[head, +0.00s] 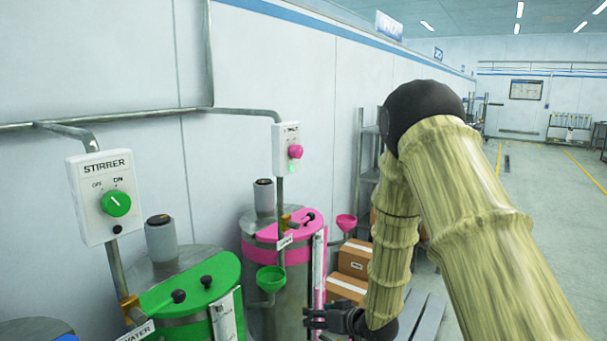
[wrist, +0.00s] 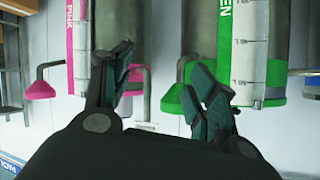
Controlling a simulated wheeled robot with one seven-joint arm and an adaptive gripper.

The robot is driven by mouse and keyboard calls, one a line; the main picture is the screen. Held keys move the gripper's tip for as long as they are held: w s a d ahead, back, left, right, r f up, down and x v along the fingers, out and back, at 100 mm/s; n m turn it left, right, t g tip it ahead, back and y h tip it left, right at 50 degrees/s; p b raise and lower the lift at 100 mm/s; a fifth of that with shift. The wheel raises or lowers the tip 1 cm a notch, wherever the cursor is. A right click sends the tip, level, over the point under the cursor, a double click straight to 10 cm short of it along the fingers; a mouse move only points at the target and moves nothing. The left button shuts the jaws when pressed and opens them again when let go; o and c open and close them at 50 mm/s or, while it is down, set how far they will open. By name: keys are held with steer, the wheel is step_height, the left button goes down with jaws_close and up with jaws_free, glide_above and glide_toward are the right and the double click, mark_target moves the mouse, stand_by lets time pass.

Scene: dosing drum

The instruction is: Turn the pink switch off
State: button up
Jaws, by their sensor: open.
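The pink switch (head: 295,151) is a round knob on a small white control box (head: 280,145) fixed to a pole behind the pink-lidded drum (head: 284,250). A small green spot shows just below the knob. The knob's setting is too small to read. My gripper (head: 328,318) is low in the head view, to the right of and well below the switch, apart from it. In the wrist view my gripper (wrist: 160,78) is open with nothing between its fingers. The switch is not visible in the wrist view.
A green stirrer switch (head: 116,203) is on a nearer box at left, above the green-lidded drum (head: 190,282). A pink funnel (head: 346,222) and a green funnel (head: 270,279) stick out near the drums. Cardboard boxes (head: 354,258) stand behind my arm. Open floor lies right.

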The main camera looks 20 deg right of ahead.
steer(key=w+d+r+n+t+y+p, duration=0.1)
steer(key=w+r, duration=0.2)
steer(key=r, duration=0.7)
steer(key=w+d+r+n+t+y+p, duration=0.15)
steer(key=w+r, duration=0.25)
steer(key=r, duration=0.7)
steer(key=n+y+p, duration=0.2)
steer(key=n+y, duration=0.1)
steer(key=y, duration=0.1)
glide_toward(300, 151)
steer(key=p+x, duration=0.3)
steer(key=x, duration=0.6)
steer(key=shift+p, duration=0.4)
steer(key=shift+s, duration=0.1)
steer(key=c, duration=1)
